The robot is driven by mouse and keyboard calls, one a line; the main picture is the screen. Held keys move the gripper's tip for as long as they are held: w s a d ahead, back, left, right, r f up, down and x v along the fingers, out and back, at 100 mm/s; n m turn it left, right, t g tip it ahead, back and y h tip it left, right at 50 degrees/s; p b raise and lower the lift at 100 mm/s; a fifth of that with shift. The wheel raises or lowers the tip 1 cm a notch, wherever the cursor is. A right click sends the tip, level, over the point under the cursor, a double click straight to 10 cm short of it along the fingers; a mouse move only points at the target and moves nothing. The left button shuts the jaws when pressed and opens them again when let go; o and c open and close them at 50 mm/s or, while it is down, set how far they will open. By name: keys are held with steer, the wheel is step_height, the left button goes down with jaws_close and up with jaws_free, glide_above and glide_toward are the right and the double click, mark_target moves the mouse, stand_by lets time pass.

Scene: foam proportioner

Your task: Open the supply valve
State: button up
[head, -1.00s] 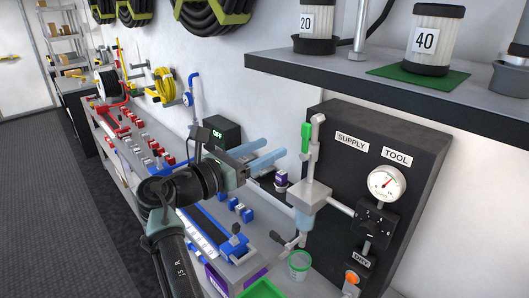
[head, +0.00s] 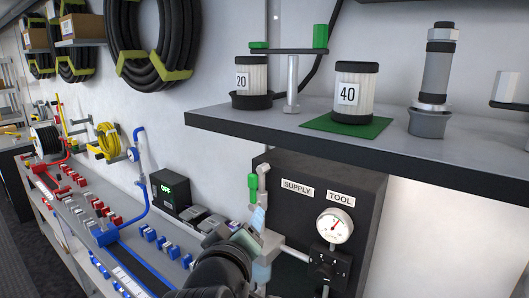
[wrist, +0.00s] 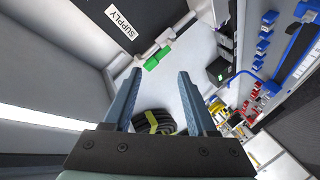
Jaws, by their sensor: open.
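The supply valve's green handle (head: 253,187) stands roughly upright above the pale pipework at the left edge of the black panel, beside the SUPPLY label (head: 297,188). In the wrist view, the green handle (wrist: 157,59) lies just beyond my fingertips, across the gap between them. My gripper (wrist: 160,75) is open and empty, with its two blue-grey fingers apart. In the head view, my gripper (head: 257,219) is just below the green handle, and my wrist hides part of the pipework below. I cannot tell whether a finger touches the handle.
A shelf (head: 330,122) with filter canisters juts out above the panel. A pressure gauge (head: 334,226) sits right of the valve under the TOOL label. A black box with a green display (head: 168,189) and a bench (head: 85,215) with red and blue fittings lie left.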

steer(key=s+d+r+m+t+y+b, duration=0.1)
steer(key=s+r+m+t, duration=0.2)
steer(key=s+r+t, duration=0.3)
steer(key=s+d+r+m+t+b, duration=0.2)
steer(key=s+r+m+t, duration=0.2)
steer(key=s+r, duration=0.9)
step_height(320, 180, up, 8)
steer(key=shift+s+d+r+m+t+y, duration=0.1)
steer(key=shift+s+d+m+t+y, duration=0.2)
steer(key=shift+t, duration=0.9)
steer(key=shift+a, duration=0.1)
